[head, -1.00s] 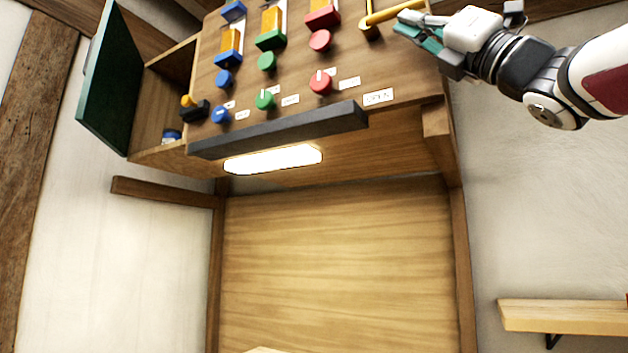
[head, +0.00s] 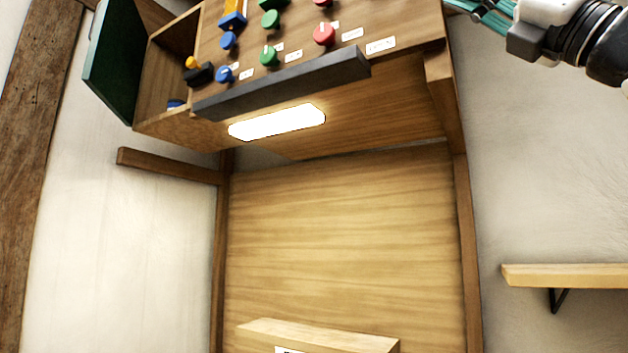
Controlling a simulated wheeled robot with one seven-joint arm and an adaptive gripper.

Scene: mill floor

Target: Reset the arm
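My gripper (head: 488,14) is at the top right of the head view, beside the right edge of the control panel. Its teal fingers run up to the picture's top edge and are partly cut off, so I cannot tell whether they are open or shut. The wooden control panel (head: 300,15) is at the top, with blue, green and red knobs in columns. The red knob (head: 324,34) is the one nearest my gripper among those in view. The panel's upper part is out of the picture.
An open green door (head: 112,60) is at the panel's left, by a compartment with a yellow and black switch (head: 197,72). A dark bar (head: 285,86) and a lit lamp (head: 277,122) are below the panel. A wooden shelf (head: 565,276) is on the right wall. The wall between is bare.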

